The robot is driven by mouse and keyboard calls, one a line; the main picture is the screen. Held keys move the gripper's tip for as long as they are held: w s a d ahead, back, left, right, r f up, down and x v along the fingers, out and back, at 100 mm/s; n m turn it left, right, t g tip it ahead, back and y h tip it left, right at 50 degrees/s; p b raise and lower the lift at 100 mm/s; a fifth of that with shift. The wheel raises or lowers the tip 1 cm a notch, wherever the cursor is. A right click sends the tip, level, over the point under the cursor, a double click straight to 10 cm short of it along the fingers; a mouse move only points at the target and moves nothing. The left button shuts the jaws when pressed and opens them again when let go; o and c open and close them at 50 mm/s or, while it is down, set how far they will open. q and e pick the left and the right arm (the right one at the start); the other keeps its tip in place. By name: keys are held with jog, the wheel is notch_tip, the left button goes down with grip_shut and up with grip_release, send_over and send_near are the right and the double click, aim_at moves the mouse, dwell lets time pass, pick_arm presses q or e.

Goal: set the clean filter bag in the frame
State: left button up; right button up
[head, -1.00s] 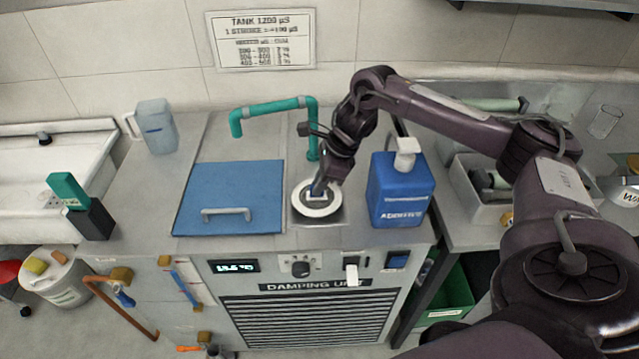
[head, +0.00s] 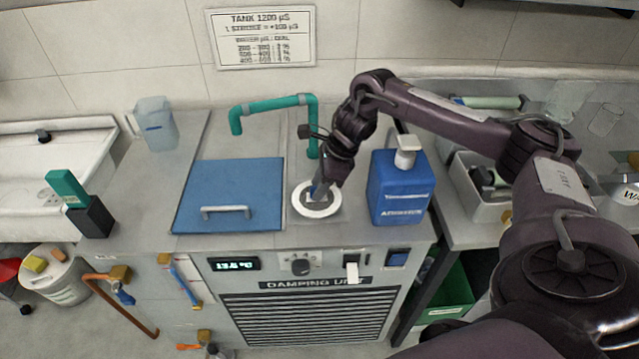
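A white ring (head: 317,210) with a grey centre, which looks like the filter bag in its frame, sits in the square recess on top of the damping unit. My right gripper (head: 316,190) points down at the ring's middle, with its fingertips at or just above the centre. The fingers are small and partly hidden by the wrist, so I cannot tell whether they are shut or hold anything. My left gripper is not in view.
The blue lid (head: 235,180) with a handle lies left of the ring. A blue additive bottle (head: 401,192) stands close on the right. A teal pipe (head: 275,106) arches behind. A clear jug (head: 156,126) stands at the back left.

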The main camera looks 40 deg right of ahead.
jog(key=shift+r, duration=0.25)
jog(key=shift+d+r, duration=0.15)
jog(key=shift+r, duration=0.1)
jog(key=p+v, duration=0.1)
jog(key=v, duration=1)
jog(key=shift+r, duration=0.25)
jog(key=shift+s, duration=0.1)
